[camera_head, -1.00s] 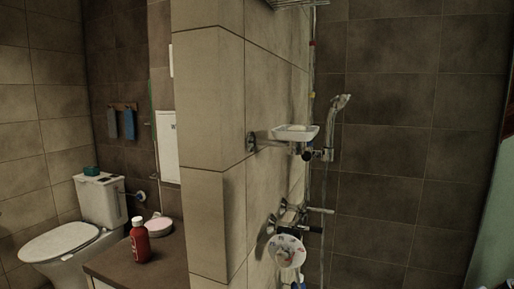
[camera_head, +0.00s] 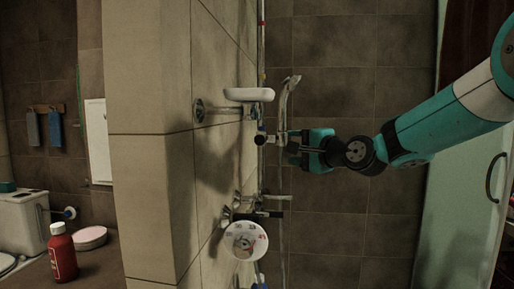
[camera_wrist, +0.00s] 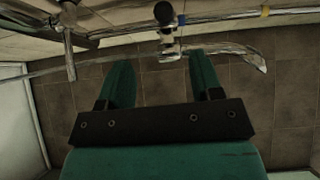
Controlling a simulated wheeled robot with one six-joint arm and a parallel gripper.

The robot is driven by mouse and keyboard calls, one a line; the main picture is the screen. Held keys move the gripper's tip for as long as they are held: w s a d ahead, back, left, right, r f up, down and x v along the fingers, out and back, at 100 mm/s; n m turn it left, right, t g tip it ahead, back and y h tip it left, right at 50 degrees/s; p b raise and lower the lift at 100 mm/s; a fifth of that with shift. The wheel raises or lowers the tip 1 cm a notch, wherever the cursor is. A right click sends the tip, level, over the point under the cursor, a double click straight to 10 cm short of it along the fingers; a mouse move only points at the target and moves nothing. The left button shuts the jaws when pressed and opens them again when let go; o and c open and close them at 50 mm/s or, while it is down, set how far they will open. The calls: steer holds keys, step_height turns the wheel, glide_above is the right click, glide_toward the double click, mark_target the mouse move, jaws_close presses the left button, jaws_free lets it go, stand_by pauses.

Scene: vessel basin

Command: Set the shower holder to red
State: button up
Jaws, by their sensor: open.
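The shower holder (camera_head: 271,139) is a small metal clamp with a dark knob on the vertical rail (camera_head: 261,50). A chrome hand shower (camera_head: 287,92) sits in it, its head pointing up. In the wrist view the holder (camera_wrist: 168,42) is just beyond my fingertips, between their lines, with its black knob behind. There the rail carries a yellow band (camera_wrist: 182,19) and a blue band (camera_wrist: 265,11); in the head view a small reddish mark (camera_head: 262,77) shows above the holder. My gripper (camera_head: 292,147) is open at the holder's right; it also shows in the wrist view (camera_wrist: 160,68). Contact is unclear.
A white soap dish (camera_head: 249,95) juts from the wall just above and left of the holder. A mixer tap (camera_head: 250,212) and a round patterned dish (camera_head: 246,240) are below. A glass panel (camera_head: 465,215) stands at right.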

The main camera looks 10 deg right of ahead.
mark_target(262, 140)
steer(key=p+x, duration=0.1)
steer(key=x, duration=0.4)
steer(key=p+x, duration=0.2)
steer(key=x, duration=0.4)
steer(key=p+x, duration=0.1)
steer(key=x, duration=0.5)
steer(key=shift+w+d+r, duration=0.2)
steer(key=shift+w+r, duration=0.05)
steer(key=shift+r, duration=0.05)
steer(key=c, duration=1)
step_height(262, 140, up, 32)
steer(key=p, duration=2.1)
steer(key=shift+r, duration=0.25)
steer(key=o, duration=1)
steer(key=shift+s, duration=0.15)
steer(key=shift+f, duration=0.1)
steer(key=shift+f, duration=0.15)
